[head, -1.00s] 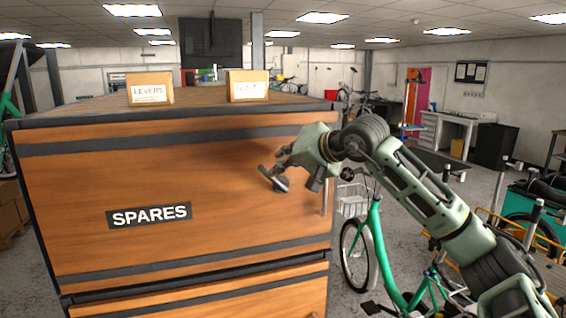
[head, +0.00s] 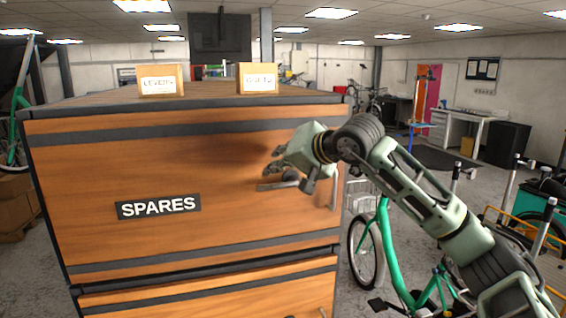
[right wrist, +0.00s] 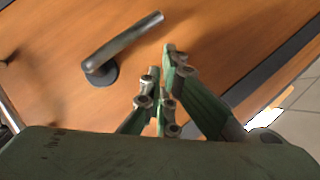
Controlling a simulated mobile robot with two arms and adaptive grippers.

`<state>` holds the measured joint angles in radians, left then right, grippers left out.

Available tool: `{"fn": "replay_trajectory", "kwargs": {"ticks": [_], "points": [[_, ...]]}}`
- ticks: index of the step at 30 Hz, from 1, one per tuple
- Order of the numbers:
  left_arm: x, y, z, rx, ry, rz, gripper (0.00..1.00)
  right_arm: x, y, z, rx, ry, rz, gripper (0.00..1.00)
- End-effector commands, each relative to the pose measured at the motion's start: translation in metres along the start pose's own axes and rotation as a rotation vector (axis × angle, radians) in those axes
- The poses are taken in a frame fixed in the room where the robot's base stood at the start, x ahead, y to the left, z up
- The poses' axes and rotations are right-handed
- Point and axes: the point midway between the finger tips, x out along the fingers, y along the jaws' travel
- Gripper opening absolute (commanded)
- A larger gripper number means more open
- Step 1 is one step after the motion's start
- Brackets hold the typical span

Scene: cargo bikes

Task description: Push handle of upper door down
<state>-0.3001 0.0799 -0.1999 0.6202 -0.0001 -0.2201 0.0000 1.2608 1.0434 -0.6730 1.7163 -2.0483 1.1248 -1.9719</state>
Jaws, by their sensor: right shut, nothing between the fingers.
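The upper wooden door (head: 80,160) with a "SPARES" label (head: 158,206) fills the left and middle of the head view and looks closed. Its grey lever handle (head: 272,187) is near the right side, roughly level, with its free end pointing left. In the right wrist view the lever (right wrist: 128,40) and its round base (right wrist: 101,74) are in plain sight. My right gripper (head: 277,162) is shut and empty, just above the lever; in the right wrist view its fingers (right wrist: 158,85) are beside the lever with a gap. My left gripper is out of view.
Two cardboard boxes (head: 161,80) (head: 258,78) stand on the cabinet top. A lower door (head: 200,290) sits below. A green bicycle (head: 385,240) stands close to the cabinet's right side, under my right arm. Open floor lies further back right.

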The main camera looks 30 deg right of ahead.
Motion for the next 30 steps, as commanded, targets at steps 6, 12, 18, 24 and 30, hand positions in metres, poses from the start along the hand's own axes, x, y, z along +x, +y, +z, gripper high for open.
{"fn": "replay_trajectory", "kwargs": {"ticks": [6, 12, 18, 24, 30], "points": [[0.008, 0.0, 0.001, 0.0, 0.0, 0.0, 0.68, 0.006, 0.0, 0.01, -0.001, -0.001, 0.0, 0.0], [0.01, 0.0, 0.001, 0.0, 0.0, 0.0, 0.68, 0.009, -0.001, 0.013, 0.0, 0.0, 0.001, 0.0], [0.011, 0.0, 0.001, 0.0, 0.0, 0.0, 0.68, 0.01, -0.001, 0.014, 0.0, -0.001, 0.001, 0.0], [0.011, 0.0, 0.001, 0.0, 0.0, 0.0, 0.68, 0.01, -0.001, 0.014, 0.0, -0.001, 0.001, 0.0], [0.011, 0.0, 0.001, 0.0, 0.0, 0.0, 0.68, 0.009, -0.001, 0.014, 0.0, -0.001, 0.001, 0.0]]}}
